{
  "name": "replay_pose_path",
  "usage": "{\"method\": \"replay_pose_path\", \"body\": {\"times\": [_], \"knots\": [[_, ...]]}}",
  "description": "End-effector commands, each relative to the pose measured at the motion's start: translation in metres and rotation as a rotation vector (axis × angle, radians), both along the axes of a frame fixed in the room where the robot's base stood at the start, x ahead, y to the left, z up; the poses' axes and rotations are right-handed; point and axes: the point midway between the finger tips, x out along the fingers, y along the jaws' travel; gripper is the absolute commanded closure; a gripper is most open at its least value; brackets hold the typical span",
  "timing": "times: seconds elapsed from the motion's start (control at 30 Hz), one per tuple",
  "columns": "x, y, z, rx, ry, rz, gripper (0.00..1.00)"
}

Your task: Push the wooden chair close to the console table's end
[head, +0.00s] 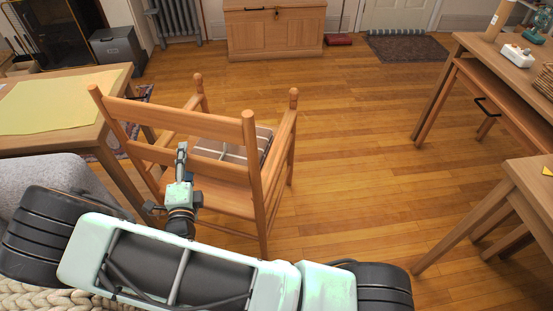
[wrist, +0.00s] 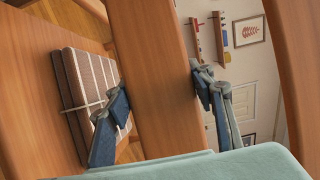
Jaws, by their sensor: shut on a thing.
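The wooden chair (head: 250,160) stands upright on the floor just in front of me, its ladder back toward me. A grey-brown striped thing (head: 222,150) lies on its seat and also shows in the wrist view (wrist: 95,85). My gripper (head: 182,152) is at the chair's back. In the wrist view my gripper (wrist: 162,90) has one finger on each side of a wooden slat (wrist: 155,75) and is shut on it. Wooden tables stand at back right (head: 478,42) and right (head: 525,178); I cannot tell which is the console table.
A table with a yellow cloth (head: 62,103) stands close to the chair's left. A wooden chest (head: 275,32), a dark doormat (head: 407,48) and a red thing (head: 339,39) are at the back. The wooden floor (head: 355,140) right of the chair is clear.

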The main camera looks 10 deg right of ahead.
Motion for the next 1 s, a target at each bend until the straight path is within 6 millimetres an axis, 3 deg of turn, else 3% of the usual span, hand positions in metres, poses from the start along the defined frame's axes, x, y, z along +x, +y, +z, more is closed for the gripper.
{"method": "replay_pose_path", "body": {"times": [0.57,0.6,0.77,1.0], "knots": [[-0.0012,0.0047,-0.0003,0.000,0.012,0.012,1.00],[-0.0013,0.0045,-0.0001,0.000,0.011,0.011,0.47],[-0.0007,0.0031,0.0012,-0.001,0.008,0.008,0.30],[0.0000,0.0018,0.0026,-0.001,0.005,0.005,0.30]]}}
